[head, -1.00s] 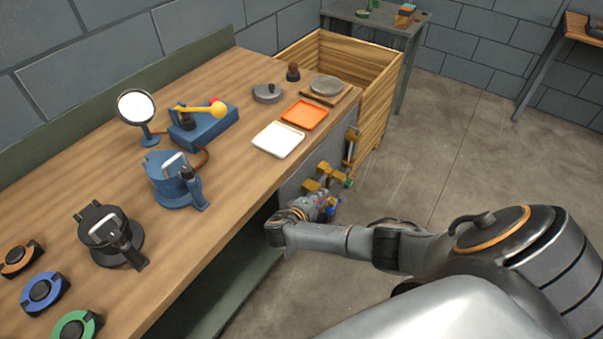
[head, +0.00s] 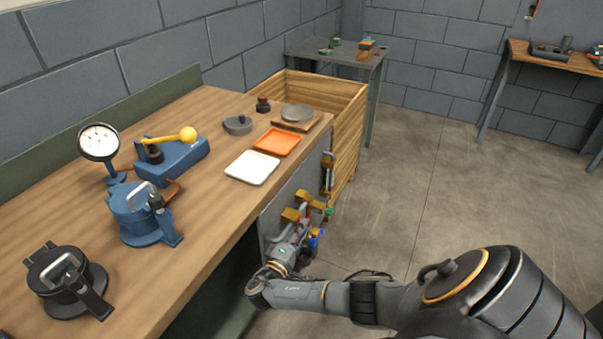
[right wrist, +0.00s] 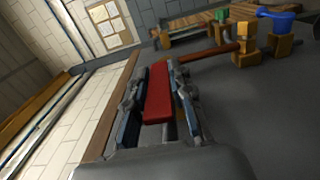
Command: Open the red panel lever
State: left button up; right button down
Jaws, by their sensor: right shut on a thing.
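The red lever (right wrist: 158,95) shows in the right wrist view as a flat red bar between my right gripper's fingers (right wrist: 156,82). The right gripper is shut on it, with one finger along each side. In the head view my right gripper (head: 292,240) is at the grey panel (head: 276,214) on the end of the workbench, low beside the other fittings. My left gripper is in neither view.
A blue-handled fitting (head: 316,240) and a green one (head: 328,212) on brass-coloured bodies sit close by the gripper. The workbench (head: 215,210) carries a white tray (head: 252,167), an orange tray (head: 277,142), a gauge (head: 98,142) and clamp-like devices. Open floor lies to the right.

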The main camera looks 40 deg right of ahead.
jog(key=c, duration=1.2)
grip_release()
jog(key=shift+o, duration=0.2)
jog(key=v, duration=1.2)
